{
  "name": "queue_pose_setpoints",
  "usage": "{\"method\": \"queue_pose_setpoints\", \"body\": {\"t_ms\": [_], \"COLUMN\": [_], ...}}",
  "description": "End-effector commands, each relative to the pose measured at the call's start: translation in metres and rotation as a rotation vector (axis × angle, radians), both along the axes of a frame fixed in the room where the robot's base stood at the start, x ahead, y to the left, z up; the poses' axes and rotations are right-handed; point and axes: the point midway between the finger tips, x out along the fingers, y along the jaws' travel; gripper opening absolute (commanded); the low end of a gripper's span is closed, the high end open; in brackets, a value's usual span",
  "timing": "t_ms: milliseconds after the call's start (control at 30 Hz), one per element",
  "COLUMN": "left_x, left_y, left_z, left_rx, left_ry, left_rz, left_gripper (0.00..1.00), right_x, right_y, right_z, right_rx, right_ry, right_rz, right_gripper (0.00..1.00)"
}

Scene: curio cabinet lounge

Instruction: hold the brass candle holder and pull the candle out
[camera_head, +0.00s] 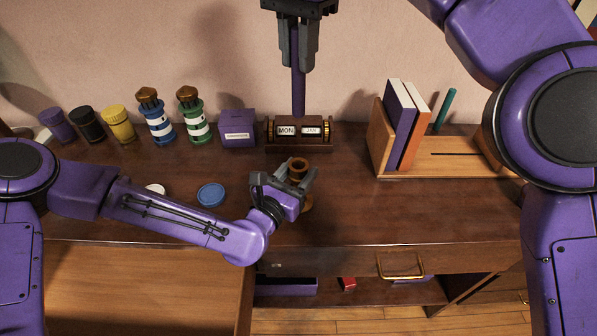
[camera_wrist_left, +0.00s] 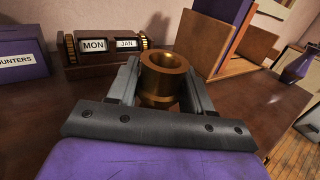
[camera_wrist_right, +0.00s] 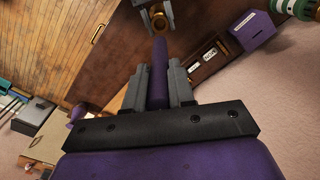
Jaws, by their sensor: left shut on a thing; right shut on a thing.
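The brass candle holder (camera_head: 298,166) stands on the wooden desk, its open round cup facing up. My left gripper (camera_head: 296,180) is shut on it from the left; the left wrist view shows the empty cup (camera_wrist_left: 163,72) between both fingers. The purple candle (camera_head: 298,88) is upright in the air above the holder, apart from it. My right gripper (camera_head: 298,52) is shut on the candle's upper part. The right wrist view shows the candle (camera_wrist_right: 159,75) between the fingers, with the holder (camera_wrist_right: 158,20) beyond its lower end.
A calendar block (camera_head: 300,133) stands behind the holder. A purple box (camera_head: 237,128), two striped lighthouses (camera_head: 193,117) and several jars are to the left. A blue disc (camera_head: 211,194) lies left of the holder. A book rack (camera_head: 440,158) stands at right; the desk's front right is clear.

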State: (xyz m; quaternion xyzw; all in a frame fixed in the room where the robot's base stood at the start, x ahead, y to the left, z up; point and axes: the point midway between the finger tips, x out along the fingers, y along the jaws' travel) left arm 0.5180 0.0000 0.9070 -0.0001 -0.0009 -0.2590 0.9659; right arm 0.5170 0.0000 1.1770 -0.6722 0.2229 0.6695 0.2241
Motion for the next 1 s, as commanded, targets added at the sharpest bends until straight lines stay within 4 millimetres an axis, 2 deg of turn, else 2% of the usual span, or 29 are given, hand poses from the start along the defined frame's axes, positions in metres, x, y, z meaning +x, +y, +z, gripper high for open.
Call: {"method": "queue_pose_setpoints", "body": {"t_ms": [433,467,533,833,1000], "left_x": [0.000,0.000,0.000,-0.001,-0.024], "left_y": [0.001,0.001,0.001,0.001,0.014], "left_z": [-0.002,-0.002,-0.002,-0.001,-0.001], "left_rx": [0.002,0.002,0.002,0.000,-0.001], "left_ry": [0.003,0.003,0.003,0.001,0.005], "left_rz": [0.002,0.002,0.002,0.001,0.000], "left_gripper": [0.00,0.57,0.79,0.80,0.80], "right_x": [0.000,0.000,0.000,0.000,0.000], "right_y": [0.000,0.000,0.000,0.000,0.000], "right_z": [0.000,0.000,0.000,0.000,0.000], "right_rx": [0.000,0.000,0.000,0.000,0.000], "right_ry": [0.000,0.000,0.000,0.000,0.000], "right_rz": [-0.001,-0.001,-0.001,-0.001,-0.001], "right_gripper": [0.00,0.00,0.00,0.00,0.00]}}
